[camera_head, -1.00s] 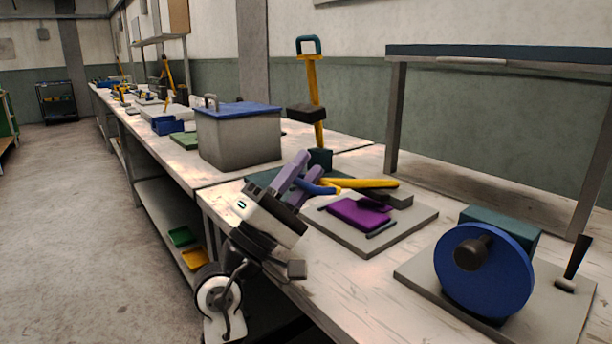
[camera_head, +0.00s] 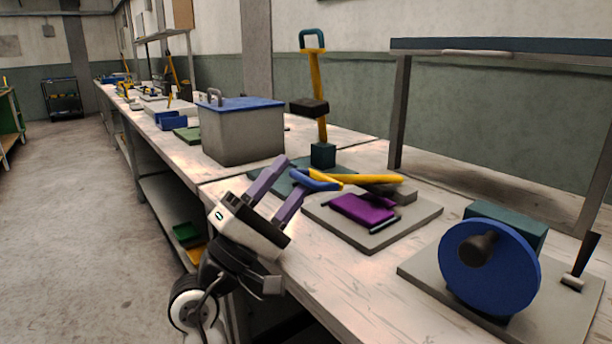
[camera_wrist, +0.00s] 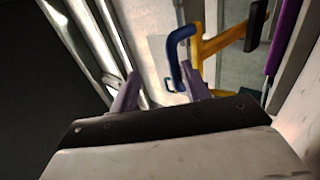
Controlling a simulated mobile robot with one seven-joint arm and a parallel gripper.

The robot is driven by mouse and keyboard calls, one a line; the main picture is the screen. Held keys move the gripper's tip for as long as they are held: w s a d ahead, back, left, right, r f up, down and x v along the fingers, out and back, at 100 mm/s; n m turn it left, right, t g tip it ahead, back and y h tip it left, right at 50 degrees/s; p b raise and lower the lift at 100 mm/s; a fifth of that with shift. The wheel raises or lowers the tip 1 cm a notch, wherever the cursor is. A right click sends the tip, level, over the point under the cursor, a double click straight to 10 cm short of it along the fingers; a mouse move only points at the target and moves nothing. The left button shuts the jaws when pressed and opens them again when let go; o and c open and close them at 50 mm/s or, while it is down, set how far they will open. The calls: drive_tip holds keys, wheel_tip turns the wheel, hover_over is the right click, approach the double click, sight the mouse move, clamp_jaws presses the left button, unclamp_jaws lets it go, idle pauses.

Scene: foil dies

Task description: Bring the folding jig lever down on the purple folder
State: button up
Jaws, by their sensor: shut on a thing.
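The purple folder (camera_head: 362,209) lies on the grey plate (camera_head: 372,240) of the folding jig. The jig lever (camera_head: 362,178) is a yellow bar with a blue loop handle (camera_head: 316,182). It lies low, near horizontal, over the far side of the folder; I cannot tell whether its dark pad touches. In the wrist view the handle (camera_wrist: 181,60) is by the right finger, with the yellow bar (camera_wrist: 222,42), a dark pad (camera_wrist: 257,25) and a purple strip of folder (camera_wrist: 285,38) beyond.
A second yellow lever (camera_head: 317,75) stands upright behind on a teal base. A grey box with a blue lid (camera_head: 243,135) stands at the left. A blue wheel (camera_head: 485,268) on a plate is at the right. A raised shelf (camera_head: 500,47) stands at the back of the bench.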

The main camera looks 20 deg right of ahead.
drive_tip(key=shift+t, duration=0.3)
drive_tip(key=s+a, duration=0.1)
drive_tip(key=a, duration=0.2)
drive_tip(key=s+a, duration=0.1)
drive_tip(key=a, duration=0.2)
drive_tip(key=s+a, duration=0.1)
drive_tip(key=a, duration=0.1)
drive_tip(key=shift+a+r, duration=0.35)
drive_tip(key=shift+a, duration=0.05)
drive_tip(key=shift+c, duration=0.8)
